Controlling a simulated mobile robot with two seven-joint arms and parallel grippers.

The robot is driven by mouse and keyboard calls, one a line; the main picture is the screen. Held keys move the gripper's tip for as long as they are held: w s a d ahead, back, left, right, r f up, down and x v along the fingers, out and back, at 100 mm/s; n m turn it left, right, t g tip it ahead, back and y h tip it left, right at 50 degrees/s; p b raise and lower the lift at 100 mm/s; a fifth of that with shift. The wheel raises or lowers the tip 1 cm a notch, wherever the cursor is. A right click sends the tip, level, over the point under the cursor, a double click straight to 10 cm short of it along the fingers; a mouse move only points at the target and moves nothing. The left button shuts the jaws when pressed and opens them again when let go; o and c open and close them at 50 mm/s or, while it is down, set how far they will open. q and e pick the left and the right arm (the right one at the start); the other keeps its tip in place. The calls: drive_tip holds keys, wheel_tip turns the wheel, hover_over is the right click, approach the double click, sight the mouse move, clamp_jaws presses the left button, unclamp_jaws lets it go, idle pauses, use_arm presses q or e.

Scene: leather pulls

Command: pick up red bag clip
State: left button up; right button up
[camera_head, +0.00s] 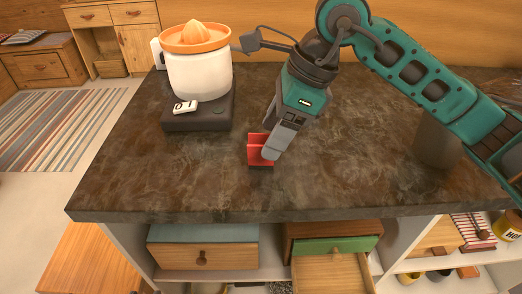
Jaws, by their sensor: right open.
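The red bag clip (256,148) lies on the dark stone countertop near its front half, left of centre. My right gripper (268,153) reaches down from above right, with its fingertips at the clip and covering its right part. The jaws are open. I cannot tell whether a finger touches the clip or whether the clip is between the fingers. My left gripper is not in view.
A white citrus juicer with an orange top (198,68) stands on a dark base (200,115) at the back left. A dark grey cup (437,146) stands at the right. Below the counter, a green-fronted drawer (335,246) is pulled out.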

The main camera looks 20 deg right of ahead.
sight(260, 162)
drive_tip(key=x, duration=0.5)
drive_tip(key=shift+d+f, duration=0.2)
drive_tip(key=shift+f, duration=0.1)
clamp_jaws()
idle(0.3)
